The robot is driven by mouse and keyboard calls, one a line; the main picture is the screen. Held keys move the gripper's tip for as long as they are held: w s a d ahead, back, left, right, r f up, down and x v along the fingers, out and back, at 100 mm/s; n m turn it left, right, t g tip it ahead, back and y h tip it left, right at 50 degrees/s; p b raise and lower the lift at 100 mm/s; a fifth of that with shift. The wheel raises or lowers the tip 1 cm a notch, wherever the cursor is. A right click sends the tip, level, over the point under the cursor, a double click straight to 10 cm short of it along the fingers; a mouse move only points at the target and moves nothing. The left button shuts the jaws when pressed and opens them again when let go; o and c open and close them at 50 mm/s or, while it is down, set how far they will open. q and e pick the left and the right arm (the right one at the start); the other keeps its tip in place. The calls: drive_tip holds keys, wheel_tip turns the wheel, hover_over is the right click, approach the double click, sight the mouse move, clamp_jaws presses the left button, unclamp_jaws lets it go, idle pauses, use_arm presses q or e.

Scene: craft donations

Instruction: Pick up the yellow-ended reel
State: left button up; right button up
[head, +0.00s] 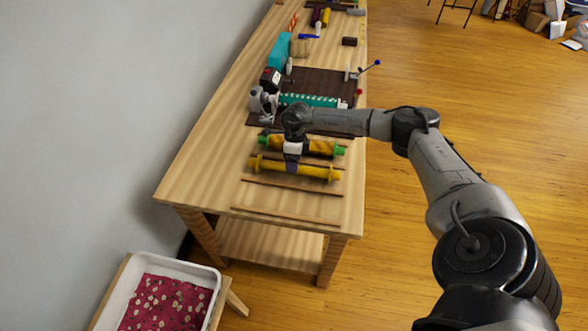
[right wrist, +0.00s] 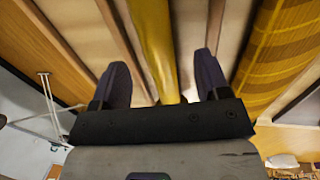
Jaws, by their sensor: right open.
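The yellow-ended reel (head: 315,171) lies crosswise near the front of the wooden table in the head view, with a yellow flange at each end. My right gripper (head: 291,166) points down over it, left of its middle, and hides part of it. In the right wrist view my right gripper (right wrist: 161,70) is open, and the yellow reel's smooth body (right wrist: 153,40) runs between the two dark fingers, with gaps at both sides. I cannot tell how deep the fingers reach. My left gripper is not in view.
A green-ended reel (head: 318,147) lies just behind, close to the gripper; its woven yellow body shows at right in the wrist view (right wrist: 285,40). Thin wooden sticks (head: 290,187) lie in front. A dark mat (head: 320,82) holds tools farther back. A white tray (head: 209,279) stands below, left.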

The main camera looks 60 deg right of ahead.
drive_tip(key=f, duration=0.2)
drive_tip(key=a+f, duration=0.1)
drive_tip(key=f, duration=0.1)
drive_tip(key=shift+s, duration=0.1)
drive_tip(key=shift+c, duration=0.5)
drive_tip(key=c, duration=1.1)
